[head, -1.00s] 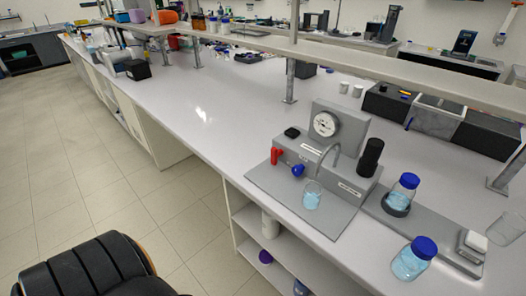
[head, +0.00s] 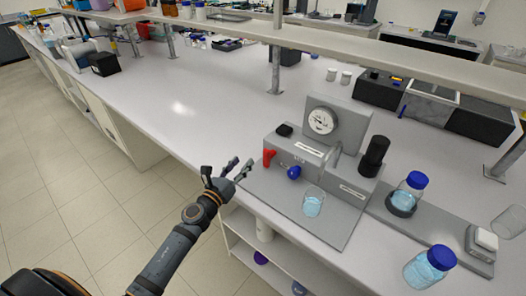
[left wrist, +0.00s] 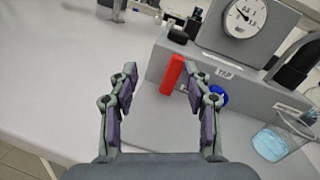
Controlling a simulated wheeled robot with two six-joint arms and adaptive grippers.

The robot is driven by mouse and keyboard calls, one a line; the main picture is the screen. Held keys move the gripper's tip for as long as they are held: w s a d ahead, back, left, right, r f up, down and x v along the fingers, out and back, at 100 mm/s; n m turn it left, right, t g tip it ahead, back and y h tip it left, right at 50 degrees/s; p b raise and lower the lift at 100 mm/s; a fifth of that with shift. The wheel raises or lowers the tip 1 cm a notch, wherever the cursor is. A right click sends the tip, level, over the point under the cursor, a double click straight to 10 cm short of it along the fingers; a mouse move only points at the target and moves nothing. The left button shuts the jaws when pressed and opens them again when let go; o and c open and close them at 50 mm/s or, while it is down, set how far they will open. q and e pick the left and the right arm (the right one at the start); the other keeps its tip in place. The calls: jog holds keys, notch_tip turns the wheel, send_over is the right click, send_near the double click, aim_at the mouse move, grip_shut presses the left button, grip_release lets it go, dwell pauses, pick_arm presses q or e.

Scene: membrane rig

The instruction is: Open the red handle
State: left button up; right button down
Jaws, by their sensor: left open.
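The red handle (head: 268,158) is on the front of the grey membrane rig (head: 310,165), left of a blue knob (head: 293,172). In the left wrist view the red handle (left wrist: 172,74) stands upright, between the fingers' lines but nearer the right finger. My left gripper (head: 238,167) is open and empty, just left of the red handle in the head view and apart from it. The left wrist view shows its two fingers (left wrist: 160,88) spread wide. The blue knob (left wrist: 217,95) is partly hidden behind the right finger. My right gripper is not in view.
A gauge (head: 321,121) stands on the rig. A beaker of blue liquid (head: 313,202) sits on its base plate. A black cylinder (head: 373,156) and blue-capped bottles (head: 409,194) (head: 430,267) are to the right. The bench left of the rig is clear. An overhead shelf (head: 350,55) runs behind.

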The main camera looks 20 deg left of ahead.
aim_at(264, 153)
pick_arm(q)
jog(key=m, duration=0.1)
jog(key=d+m+h, duration=0.1)
jog(key=m+g+h, duration=0.1)
jog(key=shift+w+d+f+m, duration=0.15)
jog(key=shift+d+f+m, duration=0.15)
jog(key=shift+m, duration=0.1)
jog(key=shift+w+d+f+m+h, duration=0.1)
jog(key=shift+d+f+m+h, duration=0.25)
jog(key=shift+m, duration=0.55)
jog(key=shift+w, duration=0.15)
jog(key=p+x, duration=0.1)
jog(key=x, duration=0.8)
jog(key=shift+f+p, duration=0.1)
jog(key=shift+p, duration=0.3)
jog(key=shift+w+d, duration=0.3)
jog(key=shift+w, duration=0.15)
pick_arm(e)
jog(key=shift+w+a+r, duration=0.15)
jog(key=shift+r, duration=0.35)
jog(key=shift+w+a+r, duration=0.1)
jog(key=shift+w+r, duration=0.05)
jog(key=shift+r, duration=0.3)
pick_arm(q)
grip_shut()
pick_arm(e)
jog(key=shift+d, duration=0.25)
